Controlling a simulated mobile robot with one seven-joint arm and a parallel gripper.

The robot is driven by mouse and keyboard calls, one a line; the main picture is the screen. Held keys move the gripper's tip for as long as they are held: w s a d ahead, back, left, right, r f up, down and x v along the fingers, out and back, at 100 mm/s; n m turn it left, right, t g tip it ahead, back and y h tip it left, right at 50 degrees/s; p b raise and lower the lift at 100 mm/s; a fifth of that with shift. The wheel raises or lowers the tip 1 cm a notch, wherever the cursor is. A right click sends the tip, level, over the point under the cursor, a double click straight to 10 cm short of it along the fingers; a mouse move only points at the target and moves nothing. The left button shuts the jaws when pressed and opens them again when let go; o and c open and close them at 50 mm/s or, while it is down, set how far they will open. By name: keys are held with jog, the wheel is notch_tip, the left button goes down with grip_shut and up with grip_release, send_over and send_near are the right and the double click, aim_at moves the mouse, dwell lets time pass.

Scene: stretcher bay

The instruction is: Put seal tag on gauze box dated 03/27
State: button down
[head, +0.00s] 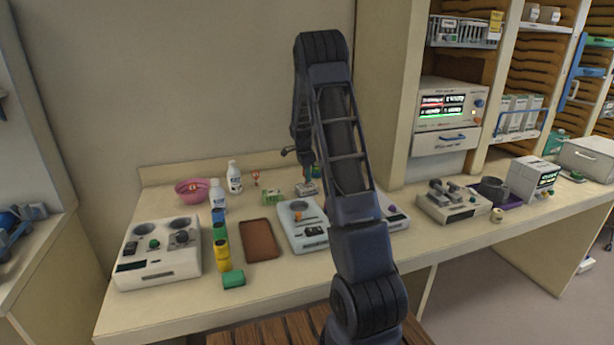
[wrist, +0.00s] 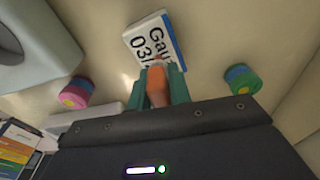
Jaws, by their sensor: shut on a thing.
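My gripper (wrist: 157,80) has green fingers in the wrist view and is shut on an orange seal tag (wrist: 157,92). Just beyond the fingertips is a white box with a blue edge (wrist: 155,35). Its label reads "Gau" and "03/"; the rest is hidden behind the tag and fingers, so I cannot read the full date. The tag's tip overlaps the label in the picture; I cannot tell whether they touch. In the head view my gripper (head: 312,174) is low over the back of the counter by a small pale box (head: 306,189), partly hidden by my arm.
In the head view, a grey device (head: 302,228) stands in front, with a green-and-white box (head: 272,197), bottles (head: 234,177) and a pink bowl (head: 192,190) to the left.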

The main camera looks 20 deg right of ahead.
jog(key=shift+f, duration=0.1)
jog(key=c, duration=1.3)
grip_release()
